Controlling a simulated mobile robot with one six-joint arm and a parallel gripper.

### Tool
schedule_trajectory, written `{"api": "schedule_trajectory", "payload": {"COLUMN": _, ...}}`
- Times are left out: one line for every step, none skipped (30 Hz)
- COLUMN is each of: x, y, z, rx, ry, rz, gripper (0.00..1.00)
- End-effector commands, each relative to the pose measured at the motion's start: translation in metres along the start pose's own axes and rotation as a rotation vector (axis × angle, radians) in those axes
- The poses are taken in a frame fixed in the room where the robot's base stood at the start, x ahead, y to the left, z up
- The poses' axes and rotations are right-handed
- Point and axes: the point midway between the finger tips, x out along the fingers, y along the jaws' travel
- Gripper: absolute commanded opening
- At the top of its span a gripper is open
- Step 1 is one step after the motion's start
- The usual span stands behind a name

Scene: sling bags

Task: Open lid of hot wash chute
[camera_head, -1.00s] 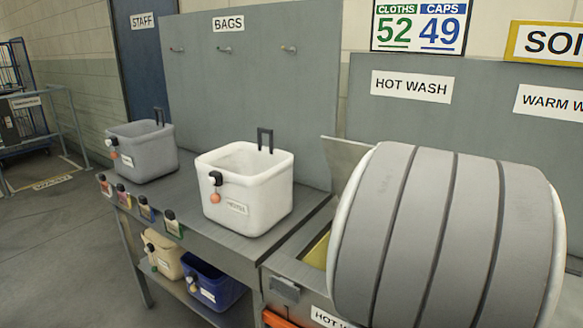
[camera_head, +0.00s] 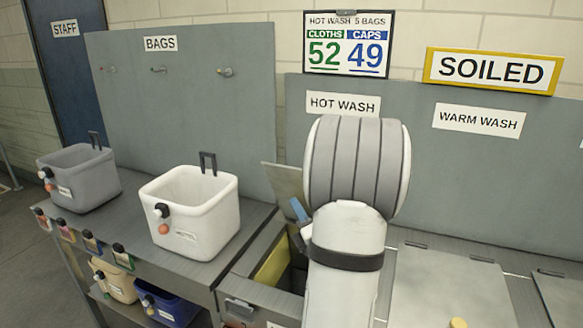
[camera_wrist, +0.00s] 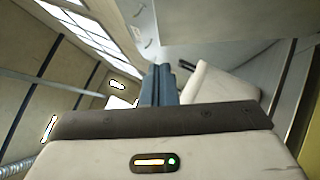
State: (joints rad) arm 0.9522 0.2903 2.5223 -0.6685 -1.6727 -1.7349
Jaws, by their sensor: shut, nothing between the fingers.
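The hot wash chute (camera_head: 270,268) is in the bench under the HOT WASH sign, with a yellow inner wall and a dark opening showing. Its grey lid (camera_head: 283,184) stands raised at the back of the opening, partly hidden by my arm. My gripper (camera_head: 298,208) shows as blue fingers beside my arm, above the opening and just in front of the lid. In the wrist view the blue fingers (camera_wrist: 158,84) are together and empty. Whether they touch the lid cannot be told.
A white bag (camera_head: 190,215) and a grey bag (camera_head: 80,180) stand on the bench to the left. A shut lid (camera_head: 450,290) lies right of my arm. Cream and blue bags sit on the shelf below. Signs and a grey back panel (camera_head: 430,170) stand behind.

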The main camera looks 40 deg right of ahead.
Motion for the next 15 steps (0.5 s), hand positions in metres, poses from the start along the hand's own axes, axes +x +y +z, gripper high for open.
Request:
{"api": "schedule_trajectory", "payload": {"x": 0.004, "y": 0.005, "z": 0.002, "rx": 0.003, "ry": 0.0, "rz": -0.004, "gripper": 0.0}}
{"api": "schedule_trajectory", "payload": {"x": 0.004, "y": 0.005, "z": 0.002, "rx": 0.004, "ry": 0.0, "rz": -0.005, "gripper": 0.0}}
{"api": "schedule_trajectory", "payload": {"x": 0.005, "y": 0.005, "z": 0.001, "rx": 0.002, "ry": -0.001, "rz": -0.004, "gripper": 0.0}}
{"api": "schedule_trajectory", "payload": {"x": 0.006, "y": 0.005, "z": 0.001, "rx": 0.002, "ry": -0.001, "rz": -0.006, "gripper": 0.0}}
{"api": "schedule_trajectory", "payload": {"x": 0.006, "y": 0.005, "z": 0.001, "rx": 0.002, "ry": -0.002, "rz": -0.006, "gripper": 0.0}}
{"api": "schedule_trajectory", "payload": {"x": 0.012, "y": 0.005, "z": 0.0, "rx": 0.0, "ry": 0.0, "rz": -0.002, "gripper": 0.0}}
{"api": "schedule_trajectory", "payload": {"x": 0.02, "y": 0.005, "z": -0.001, "rx": -0.001, "ry": 0.0, "rz": -0.001, "gripper": 0.0}}
{"api": "schedule_trajectory", "payload": {"x": 0.027, "y": 0.005, "z": -0.001, "rx": -0.001, "ry": 0.001, "rz": 0.0, "gripper": 0.0}}
{"api": "schedule_trajectory", "payload": {"x": 0.036, "y": 0.005, "z": -0.001, "rx": 0.0, "ry": 0.001, "rz": 0.0, "gripper": 0.0}}
{"api": "schedule_trajectory", "payload": {"x": 0.042, "y": 0.005, "z": -0.001, "rx": -0.001, "ry": 0.0, "rz": 0.0, "gripper": 0.0}}
{"api": "schedule_trajectory", "payload": {"x": 0.048, "y": 0.005, "z": -0.001, "rx": -0.001, "ry": 0.001, "rz": -0.001, "gripper": 0.0}}
{"api": "schedule_trajectory", "payload": {"x": 0.056, "y": 0.004, "z": -0.001, "rx": -0.001, "ry": 0.0, "rz": -0.001, "gripper": 0.0}}
{"api": "schedule_trajectory", "payload": {"x": 0.061, "y": 0.004, "z": 0.001, "rx": -0.001, "ry": -0.001, "rz": -0.001, "gripper": 0.0}}
{"api": "schedule_trajectory", "payload": {"x": 0.063, "y": 0.005, "z": 0.007, "rx": -0.003, "ry": -0.004, "rz": -0.002, "gripper": 0.0}}
{"api": "schedule_trajectory", "payload": {"x": 0.067, "y": 0.004, "z": 0.012, "rx": -0.004, "ry": -0.005, "rz": -0.002, "gripper": 0.0}}
